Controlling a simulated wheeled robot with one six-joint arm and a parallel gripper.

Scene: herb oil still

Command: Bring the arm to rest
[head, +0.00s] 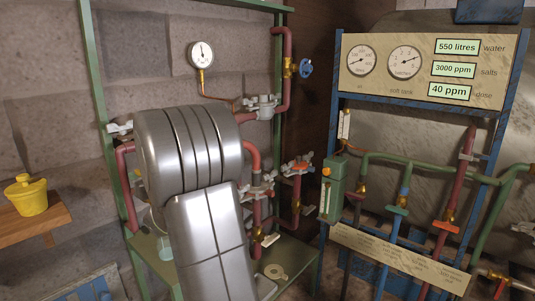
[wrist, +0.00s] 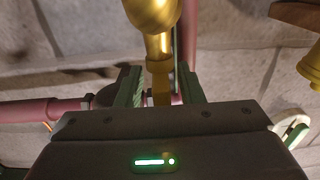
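My arm (head: 205,190), in silver metal segments, stands large in the front left of the head view. It reaches in front of the green-framed pipe rack, and its end is hidden there. In the wrist view my gripper (wrist: 160,88) has its two dark green-edged fingers apart. A brass fitting (wrist: 153,15) with a narrower stem shows at and between the fingers. Narrow gaps seem to show on both sides of the stem, so I see no grip on it. I cannot tell whether the stem lies between the fingers or beyond them.
A dark red pipe (wrist: 40,112) runs close by my gripper at left. Red pipes with valves (head: 257,190) and a gauge (head: 201,54) surround my arm. A glass flask (head: 163,247) stands behind it. A yellow pot (head: 26,195) sits on a wooden shelf (head: 50,222). The gauge panel (head: 385,88) stands right.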

